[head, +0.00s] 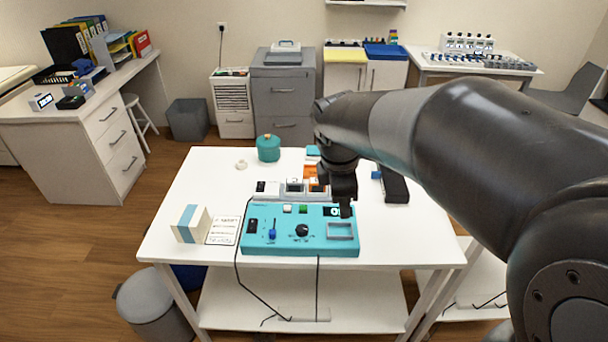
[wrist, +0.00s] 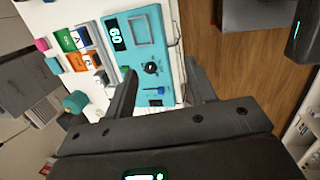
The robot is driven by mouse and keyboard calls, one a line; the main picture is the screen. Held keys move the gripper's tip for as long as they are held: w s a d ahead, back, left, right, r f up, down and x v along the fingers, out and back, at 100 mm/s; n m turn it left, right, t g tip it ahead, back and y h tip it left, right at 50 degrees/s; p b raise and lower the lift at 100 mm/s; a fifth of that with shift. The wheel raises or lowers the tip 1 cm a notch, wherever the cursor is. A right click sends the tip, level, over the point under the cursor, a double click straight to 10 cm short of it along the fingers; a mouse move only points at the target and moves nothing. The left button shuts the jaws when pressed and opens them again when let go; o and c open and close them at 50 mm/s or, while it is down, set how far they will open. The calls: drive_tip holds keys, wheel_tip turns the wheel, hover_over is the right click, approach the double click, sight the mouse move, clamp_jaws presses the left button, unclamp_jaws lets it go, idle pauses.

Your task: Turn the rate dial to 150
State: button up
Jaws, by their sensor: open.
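The teal control panel (head: 280,245) lies on the white table and also shows in the wrist view (wrist: 133,58). Its black round dial (head: 302,230) sits near the panel's middle; in the wrist view the dial (wrist: 151,68) appears between my fingers, with no visible contact. A dark display (wrist: 116,34) seems to read 60, turned sideways; my gripper partly covers it in the head view. My gripper (head: 345,211) is open and empty, over the panel's right part in the head view, right of the dial. The dial's pointer is too small to read.
A blue lever (head: 272,231) stands left of the dial, and an empty framed recess (head: 341,231) is at its right. Small blocks and boxes (head: 294,188) stand behind the panel. A teal pot (head: 268,148) is farther back. A blue-and-white box (head: 191,224) stands left.

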sight(302, 228)
drive_tip(key=w+a+f+n+g, duration=0.2)
drive_tip(key=w+a+f+n, duration=0.75)
drive_tip(key=n, duration=0.45)
drive_tip(key=shift+y, duration=0.4)
drive_tip(key=f, duration=1.1)
drive_tip(key=shift+d, duration=0.35)
drive_tip(key=shift+c, duration=0.5)
drive_tip(key=c, duration=0.9)
